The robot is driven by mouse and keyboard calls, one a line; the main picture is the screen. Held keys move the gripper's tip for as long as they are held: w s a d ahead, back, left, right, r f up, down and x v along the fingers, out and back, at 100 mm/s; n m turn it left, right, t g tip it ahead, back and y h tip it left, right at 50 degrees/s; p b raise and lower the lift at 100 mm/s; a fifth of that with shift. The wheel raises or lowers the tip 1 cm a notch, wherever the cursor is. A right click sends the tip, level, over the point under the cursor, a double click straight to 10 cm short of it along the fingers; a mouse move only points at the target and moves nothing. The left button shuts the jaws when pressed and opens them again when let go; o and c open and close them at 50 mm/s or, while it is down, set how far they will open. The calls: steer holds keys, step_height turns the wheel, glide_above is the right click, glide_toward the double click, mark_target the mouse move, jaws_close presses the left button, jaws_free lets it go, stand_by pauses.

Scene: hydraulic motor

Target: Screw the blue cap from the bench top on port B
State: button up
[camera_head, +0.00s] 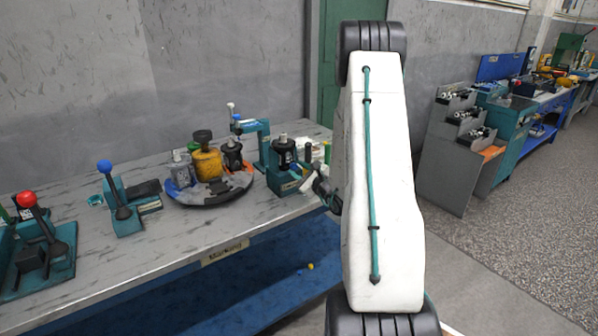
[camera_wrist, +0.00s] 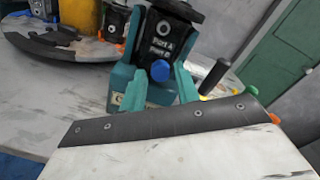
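The hydraulic motor (camera_wrist: 178,22) is a black block with light labels in a teal holder (camera_wrist: 122,78); it also stands on the bench in the head view (camera_head: 283,152). Its upper round opening, port A (camera_wrist: 163,27), is uncovered. The blue cap (camera_wrist: 160,71) shows directly below the lower label, in line with port B, and hides the opening there. It also shows as a small blue spot in the head view (camera_head: 295,170). My gripper (camera_wrist: 161,75) has its two teal fingers apart, one on each side of the cap, with apparent narrow gaps. How far the cap is threaded cannot be told.
A round dark tray (camera_head: 205,197) with a yellow part (camera_head: 207,163) stands left of the motor. A blue-knobbed lever (camera_head: 118,190) and a red-knobbed lever (camera_head: 38,220) stand farther left. A dark-handled part (camera_wrist: 215,75) stands close right of the fingers. The bench front (camera_head: 150,250) is clear.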

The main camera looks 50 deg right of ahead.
steer(key=shift+f+n, duration=0.1)
steer(key=shift+n, duration=0.8)
steer(key=shift+s, duration=0.1)
steer(key=shift+s+d+f, duration=0.15)
steer(key=shift+d+f, duration=0.05)
steer(key=shift+f, duration=0.1)
steer(key=shift+d+h, duration=0.1)
steer(key=shift+h, duration=0.2)
jaws_close()
steer(key=shift+m, duration=0.4)
jaws_free()
steer(key=shift+a+f, duration=0.1)
steer(key=shift+a, duration=0.1)
steer(key=shift+w+a+n+y, duration=0.15)
steer(key=shift+w+n+y, duration=0.1)
steer(key=shift+n+y, duration=0.15)
